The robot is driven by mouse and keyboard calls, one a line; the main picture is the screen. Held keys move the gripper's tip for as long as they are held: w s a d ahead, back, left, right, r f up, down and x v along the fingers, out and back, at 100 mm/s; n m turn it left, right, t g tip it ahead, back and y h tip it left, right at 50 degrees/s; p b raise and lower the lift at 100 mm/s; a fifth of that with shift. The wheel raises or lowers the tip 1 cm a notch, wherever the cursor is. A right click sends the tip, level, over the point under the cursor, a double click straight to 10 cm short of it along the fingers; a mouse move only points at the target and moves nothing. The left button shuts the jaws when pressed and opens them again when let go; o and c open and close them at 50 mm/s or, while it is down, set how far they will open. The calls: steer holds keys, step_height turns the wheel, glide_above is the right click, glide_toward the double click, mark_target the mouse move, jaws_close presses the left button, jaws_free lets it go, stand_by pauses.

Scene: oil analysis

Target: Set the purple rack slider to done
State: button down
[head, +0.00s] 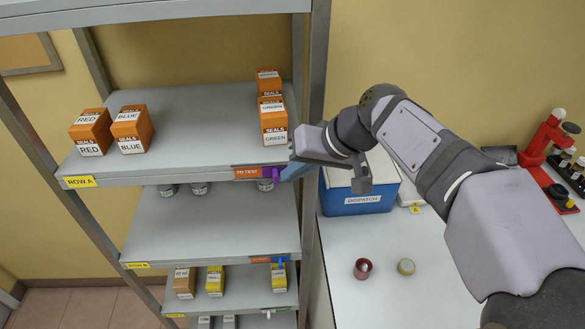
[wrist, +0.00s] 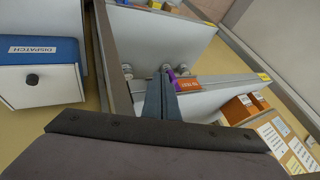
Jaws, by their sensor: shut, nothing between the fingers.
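The purple rack slider (head: 270,172) is on the front edge of the Row A shelf (head: 210,166), near its right end. An orange label (head: 246,172) reading "TO TEST" shows just left of it. No "done" wording is readable. In the wrist view the purple slider (wrist: 172,75) shows beside the fingertips, with the orange label (wrist: 191,84) beyond it. My gripper (head: 286,173) is shut and empty, its blue-grey fingers at the slider's right side in the head view. The wrist view also shows the shut gripper (wrist: 163,83). I cannot tell whether the fingers touch the slider.
Orange seal boxes (head: 132,130) stand on Row A. The rack's right post (head: 312,200) is close to my gripper. Row B (head: 210,225) below has its own blue slider (head: 281,260). A blue dispatch box (head: 360,205) stands on the white bench right of the rack.

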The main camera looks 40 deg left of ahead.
steer(key=shift+s, duration=0.1)
steer(key=s+a, duration=0.4)
steer(key=shift+s+a, duration=0.15)
steer(key=shift+a, duration=0.05)
stand_by(0.4)
steer(key=shift+w+d, duration=0.3)
steer(key=shift+w, duration=0.05)
steer(key=b, duration=0.4)
glide_toward(266, 174)
steer(key=d+r, duration=0.2)
steer(key=d, duration=0.2)
steer(key=shift+d+r, duration=0.2)
steer(key=shift+r, duration=0.2)
